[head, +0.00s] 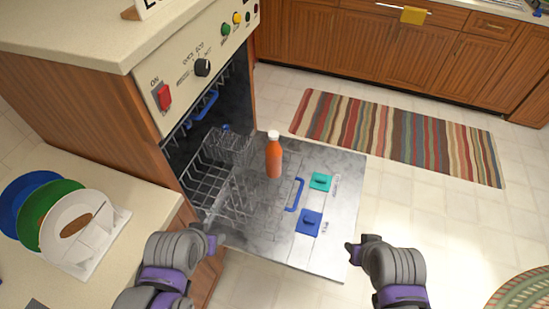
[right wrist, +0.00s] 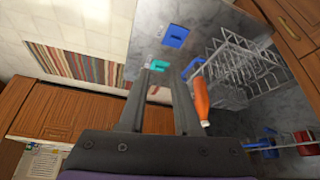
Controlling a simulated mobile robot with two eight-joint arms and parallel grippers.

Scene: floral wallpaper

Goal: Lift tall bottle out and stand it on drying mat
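The tall bottle (head: 273,157), orange with a white cap, stands upright at the lower rack (head: 215,165) of the open dishwasher. It also shows in the right wrist view (right wrist: 201,98), just right of the fingers and apart from them. My right gripper (head: 352,252) is in front of the open door's right corner, away from the bottle. Its two fingers (right wrist: 162,76) are spread with nothing between them. My left gripper (head: 212,244) is by the counter's front corner; its opening cannot be made out. I cannot identify a drying mat for certain; a dark patch (head: 35,304) shows at the bottom left.
The dishwasher door (head: 325,225) lies folded down, with blue and teal parts on it. A white dish rack (head: 95,245) with several plates stands on the left counter (head: 130,185). A striped rug (head: 400,135) lies on open floor. A round woven rug (head: 525,293) is at lower right.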

